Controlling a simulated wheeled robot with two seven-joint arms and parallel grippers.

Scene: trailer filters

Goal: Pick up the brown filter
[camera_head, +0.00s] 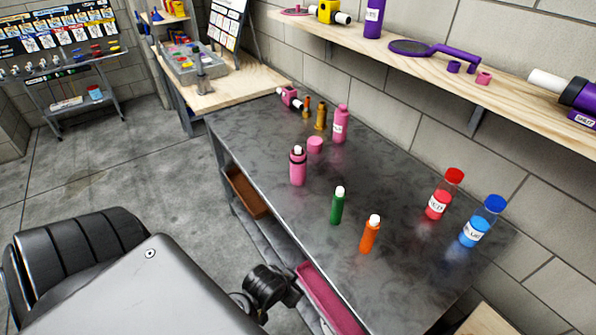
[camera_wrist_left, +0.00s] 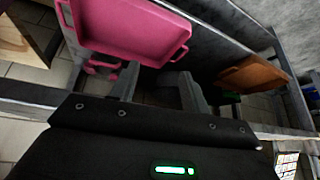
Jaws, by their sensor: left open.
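No object is clearly marked as the brown filter. A golden-brown bottle-shaped piece (camera_head: 320,118) stands at the far end of the grey metal table (camera_head: 285,225), with a smaller brown-orange piece (camera_head: 306,108) beside it. My left gripper (camera_wrist_left: 158,88) is open and empty in the left wrist view, its two dark fingers apart. It is near a pink tray (camera_wrist_left: 135,28) and a brown tray (camera_wrist_left: 255,75) below the tabletop. In the head view a dark part of my arm shows at the table's near edge, well away from the golden-brown piece. My right gripper is not in view.
Pink bottles (camera_head: 298,167) (camera_head: 340,124), a green tube (camera_head: 338,206), an orange tube (camera_head: 370,234), a red bottle (camera_head: 445,195) and a blue bottle (camera_head: 483,222) stand on the table. A wooden wall shelf (camera_head: 440,73) runs above its back. The floor (camera_head: 100,175) at left is clear.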

